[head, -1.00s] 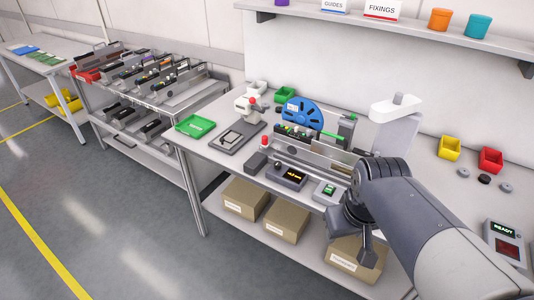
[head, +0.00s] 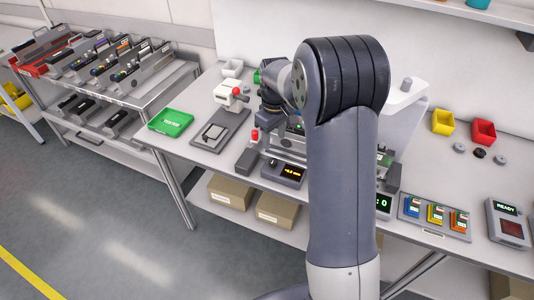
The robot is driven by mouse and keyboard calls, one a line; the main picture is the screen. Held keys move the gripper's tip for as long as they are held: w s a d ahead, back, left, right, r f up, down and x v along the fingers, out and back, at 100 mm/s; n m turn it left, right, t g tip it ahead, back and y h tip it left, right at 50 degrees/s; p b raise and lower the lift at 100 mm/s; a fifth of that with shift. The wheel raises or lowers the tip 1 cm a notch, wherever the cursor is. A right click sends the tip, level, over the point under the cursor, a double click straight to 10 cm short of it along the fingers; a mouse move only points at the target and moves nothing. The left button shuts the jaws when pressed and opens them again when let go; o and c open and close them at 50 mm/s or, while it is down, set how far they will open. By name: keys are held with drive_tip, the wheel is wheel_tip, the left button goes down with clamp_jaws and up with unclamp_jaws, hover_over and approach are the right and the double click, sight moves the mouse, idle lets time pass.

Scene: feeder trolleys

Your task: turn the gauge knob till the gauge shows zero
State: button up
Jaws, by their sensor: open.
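The gauge (head: 284,173) is a dark box near the front edge of the workbench, with a lit orange display (head: 292,171). Its reading is too small to read surely. A small dark knob (head: 272,161) seems to stand on its left part. My gripper (head: 264,128) is above and behind the gauge, pointing down and apart from it. It is open, with nothing seen between its fingers. My own arm hides much of the bench to the right of the gauge.
A dark block with a red-topped post (head: 254,137) stands just left of the gauge. A green tray (head: 171,122) and a grey device (head: 221,130) lie farther left. A panel with coloured switches (head: 435,216) and a READY box (head: 508,221) are at right.

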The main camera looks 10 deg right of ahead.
sight(274, 161)
wheel_tip(274, 161, down, 10)
drive_tip(key=shift+s+f+p, duration=0.1)
drive_tip(key=shift+p, duration=0.8)
drive_tip(key=c, duration=1)
